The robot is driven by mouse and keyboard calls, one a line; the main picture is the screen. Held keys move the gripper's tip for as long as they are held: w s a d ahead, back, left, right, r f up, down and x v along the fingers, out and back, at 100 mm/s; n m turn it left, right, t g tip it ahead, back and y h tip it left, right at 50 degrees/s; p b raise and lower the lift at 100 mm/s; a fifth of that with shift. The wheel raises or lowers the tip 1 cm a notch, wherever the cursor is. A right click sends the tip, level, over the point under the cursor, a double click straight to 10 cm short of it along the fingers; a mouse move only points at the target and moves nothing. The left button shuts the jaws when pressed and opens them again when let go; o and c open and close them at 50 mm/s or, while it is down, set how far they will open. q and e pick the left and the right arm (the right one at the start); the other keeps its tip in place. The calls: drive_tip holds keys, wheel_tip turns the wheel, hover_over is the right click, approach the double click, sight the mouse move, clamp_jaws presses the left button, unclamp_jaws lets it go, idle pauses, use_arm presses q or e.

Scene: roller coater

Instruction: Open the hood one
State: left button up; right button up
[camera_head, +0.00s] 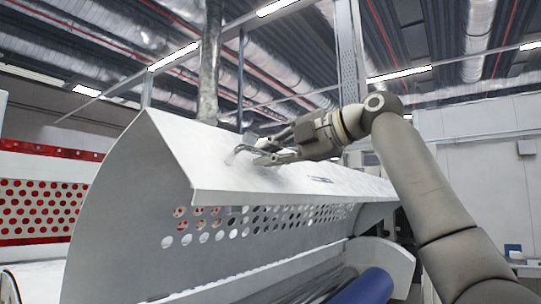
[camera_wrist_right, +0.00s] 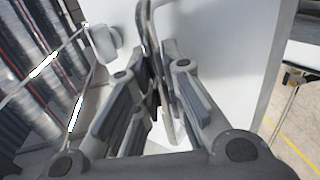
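The hood (camera_head: 150,165) is a long white curved cover with rows of round holes in its front panel. It fills the middle of the head view, with its front edge raised above the rollers. A bent metal handle (camera_head: 236,153) stands on its upper face. My right gripper (camera_head: 262,151) is at this handle, coming from the right. In the right wrist view the handle (camera_wrist_right: 146,28) runs down between the finger pads, which are close together around it. The fingers (camera_wrist_right: 160,85) look shut on the bar; they hide part of it. My left gripper is not in view.
A blue roller (camera_head: 366,287) lies below the hood at the lower right. A vertical pipe (camera_head: 209,70) and a metal post (camera_head: 349,50) rise behind the hood. A red-and-white perforated panel (camera_head: 40,208) stands at the left. Ducts and lamps hang overhead.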

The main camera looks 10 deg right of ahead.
drive_tip(key=shift+o, duration=0.4)
drive_tip(key=shift+d, duration=0.1)
drive_tip(key=v, duration=1.1)
drive_tip(key=shift+s+d, duration=0.15)
drive_tip(key=shift+s, duration=0.2)
